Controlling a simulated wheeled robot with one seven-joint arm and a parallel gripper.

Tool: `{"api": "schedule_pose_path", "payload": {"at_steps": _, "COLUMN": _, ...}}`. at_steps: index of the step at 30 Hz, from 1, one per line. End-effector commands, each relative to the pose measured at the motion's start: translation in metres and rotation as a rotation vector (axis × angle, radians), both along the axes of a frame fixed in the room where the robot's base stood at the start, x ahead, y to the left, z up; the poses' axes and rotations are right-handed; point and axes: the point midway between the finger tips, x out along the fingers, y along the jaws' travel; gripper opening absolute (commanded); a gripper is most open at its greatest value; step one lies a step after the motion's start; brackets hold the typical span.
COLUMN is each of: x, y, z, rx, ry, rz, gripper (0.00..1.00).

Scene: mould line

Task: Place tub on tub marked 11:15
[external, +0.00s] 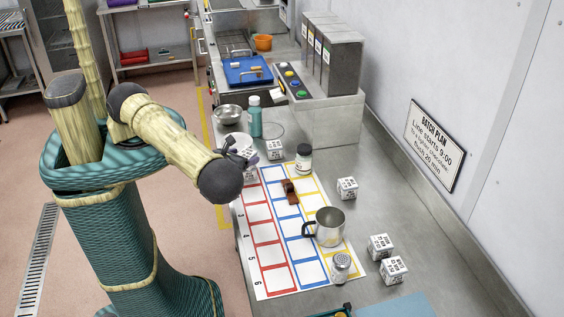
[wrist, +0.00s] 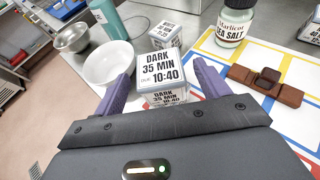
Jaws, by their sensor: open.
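A white cube-shaped tub (wrist: 162,70) with the label "DARK 35 MIN 10:40" stands between my gripper's purple fingers in the wrist view. My gripper (wrist: 161,78) is open around it; I cannot tell whether the fingers touch it. In the external view my gripper (external: 244,151) is at the mat's far left end and mostly hides this tub. Another tub (external: 275,150) stands just beyond; it also shows in the wrist view (wrist: 166,34). More tubs stand on the right: one (external: 347,188) beside the mat, two (external: 380,247) (external: 393,270) nearer. No 11:15 label is readable.
The mat (external: 259,212) has red, blue and yellow boxes. On it are a brown block (external: 290,191), a metal mug (external: 325,228) and a shaker (external: 340,267). A sea salt jar (external: 304,158), white bowl (wrist: 108,63), metal bowl (external: 228,113) and teal bottle (external: 255,117) stand around the far end.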

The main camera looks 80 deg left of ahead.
Motion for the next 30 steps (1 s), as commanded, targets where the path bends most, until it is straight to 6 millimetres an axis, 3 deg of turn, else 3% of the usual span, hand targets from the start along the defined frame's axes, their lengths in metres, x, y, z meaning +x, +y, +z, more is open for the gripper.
{"api": "schedule_pose_path", "payload": {"at_steps": 6, "x": -0.022, "y": -0.024, "z": 0.019, "rx": 0.001, "ry": 0.002, "rz": -0.006, "gripper": 0.74}}
{"api": "schedule_pose_path", "payload": {"at_steps": 15, "x": -0.048, "y": -0.049, "z": 0.032, "rx": 0.000, "ry": 0.002, "rz": -0.005, "gripper": 0.74}}
{"api": "schedule_pose_path", "payload": {"at_steps": 30, "x": -0.054, "y": -0.054, "z": 0.033, "rx": 0.000, "ry": 0.001, "rz": 0.000, "gripper": 0.74}}
